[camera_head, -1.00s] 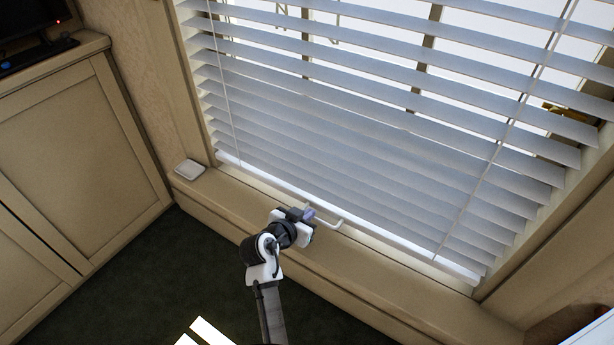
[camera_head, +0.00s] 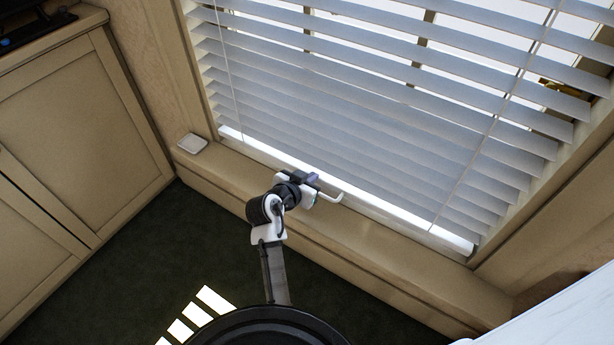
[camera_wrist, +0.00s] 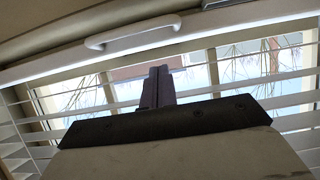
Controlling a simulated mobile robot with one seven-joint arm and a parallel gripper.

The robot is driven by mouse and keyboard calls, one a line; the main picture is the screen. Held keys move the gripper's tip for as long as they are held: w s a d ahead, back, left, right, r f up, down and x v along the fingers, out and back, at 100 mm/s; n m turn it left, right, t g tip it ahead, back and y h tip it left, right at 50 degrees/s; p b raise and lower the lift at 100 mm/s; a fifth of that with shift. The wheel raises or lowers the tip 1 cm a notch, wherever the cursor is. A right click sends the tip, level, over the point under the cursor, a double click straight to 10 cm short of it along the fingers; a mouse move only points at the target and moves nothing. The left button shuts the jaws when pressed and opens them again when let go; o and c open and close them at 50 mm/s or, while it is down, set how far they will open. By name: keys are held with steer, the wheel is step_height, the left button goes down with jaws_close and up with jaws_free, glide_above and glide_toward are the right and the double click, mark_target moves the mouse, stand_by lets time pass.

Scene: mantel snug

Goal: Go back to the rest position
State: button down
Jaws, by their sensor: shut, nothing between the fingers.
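My gripper (camera_head: 312,179) is extended over the window ledge, close to the lower edge of the blinds. In the wrist view its two dark fingers (camera_wrist: 157,88) are together with nothing between them. A white handle (camera_head: 332,197) on the bottom of the window frame shows just right of the gripper in the head view. In the wrist view the handle (camera_wrist: 133,31) lies above the fingertips in the picture, with a visible gap from them. Part of the handle is hidden behind the gripper in the head view.
White slatted blinds (camera_head: 360,110) cover the window beyond the ledge (camera_head: 350,235). A small white square item (camera_head: 192,143) lies at the ledge's left end. A cabinet (camera_head: 75,130) stands left. A white surface (camera_head: 560,312) fills the lower right corner. Dark floor (camera_head: 150,255) is open at lower left.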

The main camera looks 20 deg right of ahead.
steer(key=b+v, duration=0.1)
steer(key=v, duration=0.9)
